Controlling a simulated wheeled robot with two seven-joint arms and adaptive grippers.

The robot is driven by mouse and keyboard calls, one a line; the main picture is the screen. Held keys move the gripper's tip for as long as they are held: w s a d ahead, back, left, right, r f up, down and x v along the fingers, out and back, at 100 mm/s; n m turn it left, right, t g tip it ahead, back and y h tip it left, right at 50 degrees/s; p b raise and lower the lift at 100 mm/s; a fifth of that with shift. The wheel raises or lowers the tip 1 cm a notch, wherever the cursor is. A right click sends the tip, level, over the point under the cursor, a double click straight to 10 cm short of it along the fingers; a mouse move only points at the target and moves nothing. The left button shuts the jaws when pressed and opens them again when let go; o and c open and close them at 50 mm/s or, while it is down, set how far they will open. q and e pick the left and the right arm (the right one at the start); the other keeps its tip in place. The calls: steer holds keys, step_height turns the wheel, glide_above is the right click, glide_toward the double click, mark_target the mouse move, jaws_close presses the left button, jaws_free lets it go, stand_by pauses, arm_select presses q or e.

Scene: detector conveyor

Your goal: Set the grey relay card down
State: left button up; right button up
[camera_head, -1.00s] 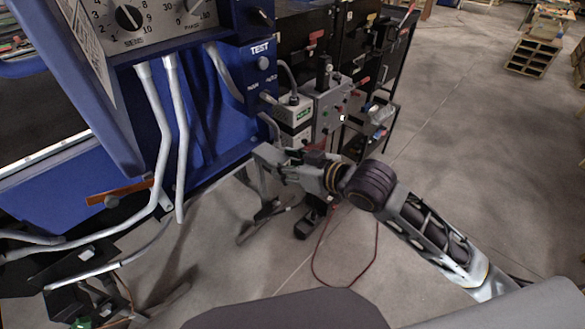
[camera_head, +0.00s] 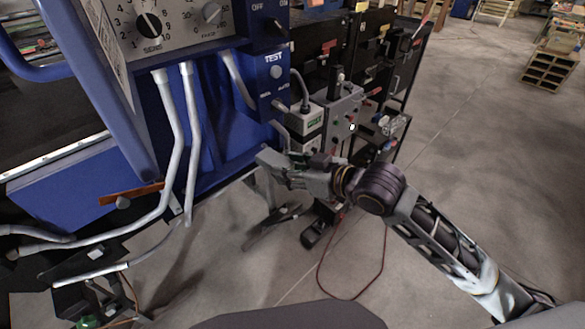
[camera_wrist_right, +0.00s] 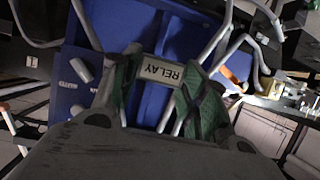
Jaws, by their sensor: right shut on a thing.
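The grey relay card (camera_wrist_right: 161,71) shows in the right wrist view as a small pale plate, its dark "RELAY" lettering upside down. It sits between the two green-and-dark fingers of my right gripper (camera_wrist_right: 160,88), which is shut on it. In the head view my right gripper (camera_head: 286,168) is held above the floor, in front of the blue machine and left of the arm's dark wrist joint. The card is too small to make out surely there. My left gripper is not in view.
A blue machine (camera_head: 215,130) with dials, a TEST panel (camera_head: 274,75) and grey conduits fills the left. Dark cabinets and grey control boxes (camera_head: 342,112) stand behind the gripper. A red cable (camera_head: 350,297) lies on the floor. Open floor (camera_head: 470,170) spreads to the right.

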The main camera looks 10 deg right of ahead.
mark_target(263, 152)
steer(key=w+a+f+n+g+y, duration=0.3)
steer(key=w+a+f+n+g, duration=0.1)
steer(key=f, duration=0.1)
steer(key=shift+w+a+f, duration=0.15)
steer(key=shift+w+f, duration=0.1)
steer(key=shift+f, duration=0.05)
stand_by(0.7)
steer(key=shift+a+r+t, duration=0.1)
steer(key=shift+r+t, duration=0.15)
steer(key=shift+t, duration=0.05)
stand_by(0.6)
steer(key=shift+w+a+r+m+t+h, duration=0.2)
steer(key=shift+r+m+t+h, duration=0.65)
steer(key=shift+r+m, duration=0.2)
steer(key=shift+w+a+r+m+t+h, duration=0.2)
steer(key=shift+r+m+t+h, duration=0.65)
steer(key=shift+m, duration=0.25)
steer(key=shift+w+a+r+m+t+h, duration=0.2)
steer(key=shift+r+m+t+h, duration=0.65)
steer(key=shift+r+m, duration=0.2)
steer(key=shift+w+a+r+m+t+h, duration=0.2)
steer(key=shift+r+m+t+h, duration=0.1)
steer(key=shift+r+m+h, duration=0.7)
steer(key=shift+w+a+r+m+t+h, duration=0.1)
steer(key=shift+w+r+m+t+h, duration=0.15)
steer(key=shift+r+m+h, duration=0.75)
steer(key=shift+w+a+r+m+t+h, duration=0.15)
steer(key=shift+r+m+t+h, duration=0.15)
steer(key=shift+r+m+h, duration=0.7)
steer(key=shift+f+h, duration=0.35)
